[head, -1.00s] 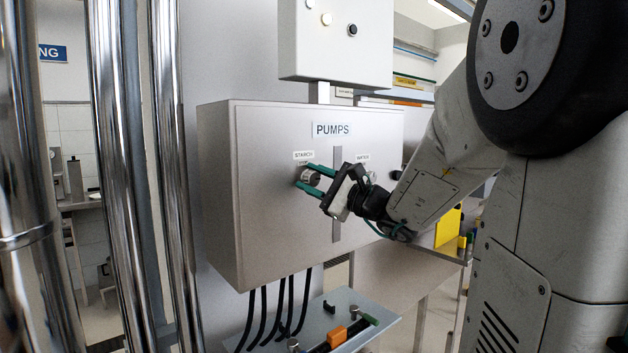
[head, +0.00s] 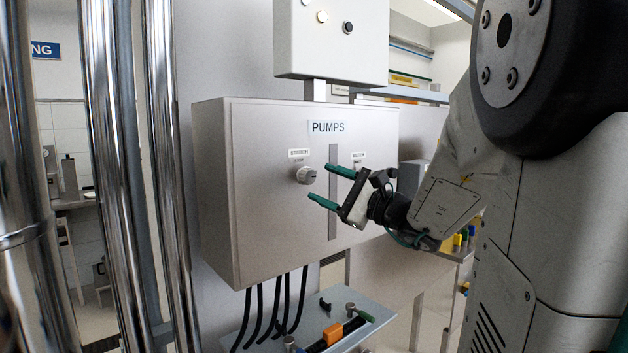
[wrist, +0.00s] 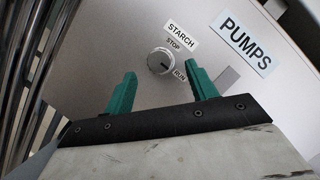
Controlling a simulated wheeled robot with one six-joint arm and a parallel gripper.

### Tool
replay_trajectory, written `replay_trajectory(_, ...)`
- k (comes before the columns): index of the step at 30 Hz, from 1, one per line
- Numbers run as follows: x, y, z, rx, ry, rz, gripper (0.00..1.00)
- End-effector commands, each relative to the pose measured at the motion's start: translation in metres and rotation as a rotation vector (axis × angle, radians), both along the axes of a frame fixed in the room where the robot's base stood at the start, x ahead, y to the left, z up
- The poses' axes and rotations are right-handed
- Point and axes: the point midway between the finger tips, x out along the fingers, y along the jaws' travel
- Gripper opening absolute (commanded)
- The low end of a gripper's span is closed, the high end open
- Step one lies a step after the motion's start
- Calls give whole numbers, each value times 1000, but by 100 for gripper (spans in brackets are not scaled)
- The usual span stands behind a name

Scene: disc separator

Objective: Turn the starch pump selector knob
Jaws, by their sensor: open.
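The starch pump selector knob (head: 306,175) is a round silver knob on the front of the grey PUMPS box (head: 270,225). In the wrist view the knob (wrist: 160,61) sits under the STARCH label (wrist: 181,33), between the STOP and RUN marks, and its dark pointer line is toward RUN. My gripper (head: 318,184) has green fingers and is open and empty. It is to the right of the knob, apart from it. In the wrist view the knob shows beyond and between the two fingertips (wrist: 161,72).
A second, water knob label (head: 362,155) is partly hidden behind my gripper. A smaller white box (head: 332,50) is above. A tray (head: 375,318) with loose parts lies below, near black cables (head: 272,310). Shiny vertical pipes (head: 112,150) stand at left.

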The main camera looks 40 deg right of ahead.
Motion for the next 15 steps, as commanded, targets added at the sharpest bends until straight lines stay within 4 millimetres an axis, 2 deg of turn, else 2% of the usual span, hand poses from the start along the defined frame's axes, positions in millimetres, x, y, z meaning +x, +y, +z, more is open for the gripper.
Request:
replay_trajectory(3,-15,-6,-4,-1,0,-2,57)
replay_trajectory(6,-21,-8,-6,0,0,-1,57)
replay_trajectory(15,-24,-8,-7,0,1,1,57)
